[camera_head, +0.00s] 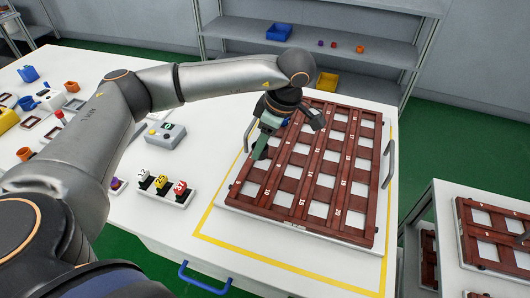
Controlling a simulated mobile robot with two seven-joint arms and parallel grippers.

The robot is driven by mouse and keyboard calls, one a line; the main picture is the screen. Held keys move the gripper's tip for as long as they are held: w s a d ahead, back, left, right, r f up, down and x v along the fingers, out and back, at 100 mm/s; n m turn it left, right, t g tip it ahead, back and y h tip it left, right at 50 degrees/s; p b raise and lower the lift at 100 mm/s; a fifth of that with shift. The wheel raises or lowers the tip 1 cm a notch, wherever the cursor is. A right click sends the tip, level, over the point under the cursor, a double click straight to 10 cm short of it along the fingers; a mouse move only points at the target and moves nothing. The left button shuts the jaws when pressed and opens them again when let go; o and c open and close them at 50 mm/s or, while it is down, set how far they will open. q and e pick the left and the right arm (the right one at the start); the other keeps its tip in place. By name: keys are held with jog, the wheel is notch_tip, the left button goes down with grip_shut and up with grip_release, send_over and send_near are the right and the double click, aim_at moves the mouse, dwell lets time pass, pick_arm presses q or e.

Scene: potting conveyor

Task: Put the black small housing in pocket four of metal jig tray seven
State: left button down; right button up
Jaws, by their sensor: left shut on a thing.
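A large red-brown jig tray (297,213) with a grid of pale square pockets and small white numbers lies on the white table to the right of centre. My left arm reaches in from the left, and its gripper (262,143) points down over the tray's left edge. Its greenish fingers are shut on a small dark thing (261,152), which looks like the black housing. The fingers and wrist hide much of it, and I cannot tell whether it touches the tray. The tray's own number is not readable. My right gripper is not in view.
Loose coloured parts lie further left. Metal handles (389,164) flank the tray. Another tray (480,220) is at the right. Shelves stand behind.

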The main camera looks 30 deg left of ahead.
pick_arm(q)
jog(key=w+f, duration=0.1)
jog(key=f, duration=0.1)
jog(key=w+a+f, duration=0.1)
jog(key=w+f, duration=0.1)
jog(key=shift+a, duration=0.1)
jog(key=shift+f+p, duration=0.4)
jog(key=shift+f, duration=1.05)
jog(key=shift+f, duration=0.25)
jog(key=shift+c, duration=1.8)
grip_release()
jog(key=shift+r, duration=0.1)
jog(key=s+b+v, duration=0.1)
jog(key=v, duration=1.1)
jog(key=shift+w+r, duration=0.2)
jog(key=shift+w, duration=0.3)
